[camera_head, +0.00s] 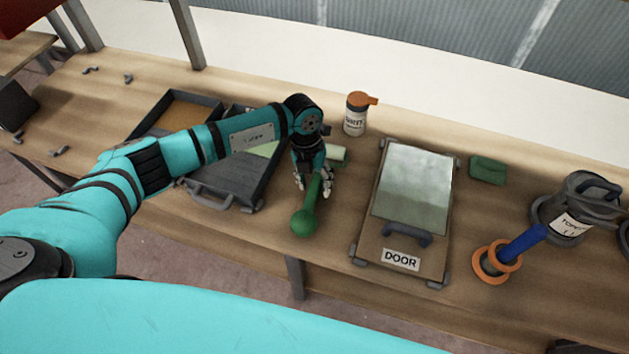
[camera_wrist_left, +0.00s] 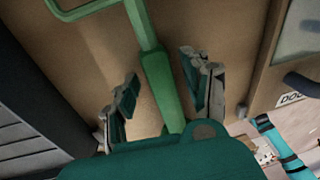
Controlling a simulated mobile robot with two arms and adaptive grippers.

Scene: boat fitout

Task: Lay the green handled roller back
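The green handled roller (camera_head: 304,221) is at the middle of the bench, its rounded handle end towards the front edge and its pale roller head (camera_head: 336,153) behind my gripper. In the left wrist view its green handle (camera_wrist_left: 158,80) runs between my fingers, with its bent frame at the top left. My left gripper (camera_head: 313,182) is at the handle; its fingers (camera_wrist_left: 163,92) stand apart on either side, with gaps to the handle. I cannot tell whether the roller touches the bench. My right gripper is not in view.
An open dark case (camera_head: 240,194) lies left of the roller. A board marked DOOR (camera_head: 375,252) with a glass pane lies right. A bottle with an orange cap (camera_head: 355,118) stands behind. Farther right are a green cloth-like block (camera_head: 488,170), a blue-handled tool (camera_head: 522,243) and a grey can (camera_head: 573,210).

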